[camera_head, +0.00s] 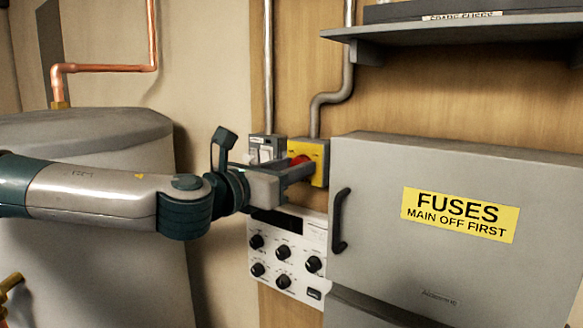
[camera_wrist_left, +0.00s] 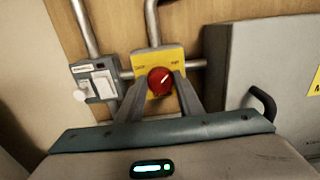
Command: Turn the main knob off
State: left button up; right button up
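The main knob is a red round knob (camera_wrist_left: 160,81) on a yellow switch box (camera_wrist_left: 150,58) on the wooden wall panel. A pale mark on the knob points to the upper right; the small labels above it are too blurred to read. In the head view the red knob (camera_head: 299,160) shows partly behind the gripper, on the yellow box (camera_head: 321,163). My left gripper (camera_head: 300,170) reaches in from the left. In the left wrist view its fingers (camera_wrist_left: 160,88) are apart, one on each side of the knob; firm contact does not show. My right gripper is not in view.
A grey fuse cabinet (camera_head: 370,240) with a black handle (camera_head: 340,221) stands close on the right. A white panel with black knobs (camera_head: 287,256) is below. A grey switch unit (camera_wrist_left: 95,80) is left of the yellow box. A shelf (camera_head: 450,32) overhangs; a tank (camera_head: 90,130) stands left.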

pick_arm(q)
jog(key=c, duration=0.4)
jog(key=shift+n, duration=0.4)
jog(key=n+b, duration=0.2)
jog(key=n, duration=0.6)
jog(key=n+b, duration=0.2)
jog(key=n, duration=0.7)
jog(key=shift+w+a+f+b, duration=0.15)
jog(key=shift+a+f+b, duration=0.05)
jog(key=shift+b, duration=0.2)
jog(key=o, duration=1)
